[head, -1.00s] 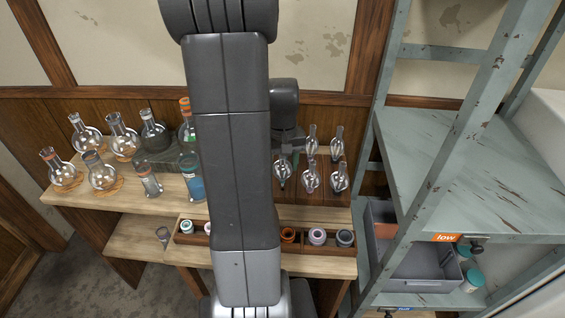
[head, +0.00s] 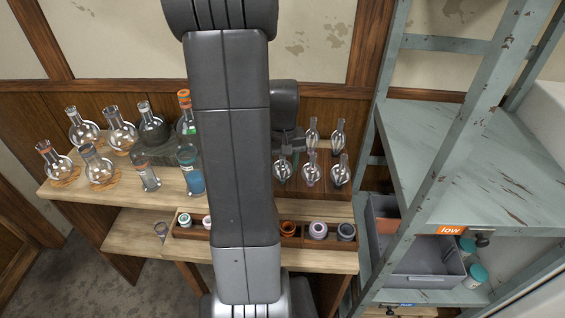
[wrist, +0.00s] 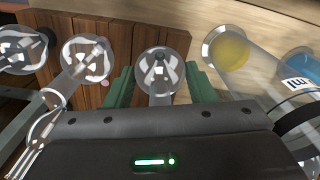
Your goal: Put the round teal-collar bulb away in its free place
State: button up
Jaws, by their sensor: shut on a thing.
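In the wrist view a clear glass bulb (wrist: 160,70) with a round end sits between the green fingers of my gripper (wrist: 160,92), which is shut on it. Its collar colour cannot be made out. In the head view my gripper (head: 291,148) is at the left end of a group of clear glass bulbs, partly behind my arm. A front bulb (head: 282,172) shows just below it; whether this is the held one I cannot tell. Other bulbs stand to the right, in front (head: 340,172) and behind (head: 312,135). The back-left spot is hidden by my arm.
Round flasks (head: 100,168) and a blue-liquid bottle (head: 190,172) stand on the bench to the left. A wooden tray (head: 264,237) with coloured rings lies in front. A grey-green shelf (head: 460,170) with a grey bin (head: 425,262) stands at the right.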

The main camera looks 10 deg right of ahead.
jog(key=shift+f, duration=0.15)
jog(key=o, duration=0.9)
notch_tip(320, 180, up, 14)
jog(key=shift+f, duration=0.1)
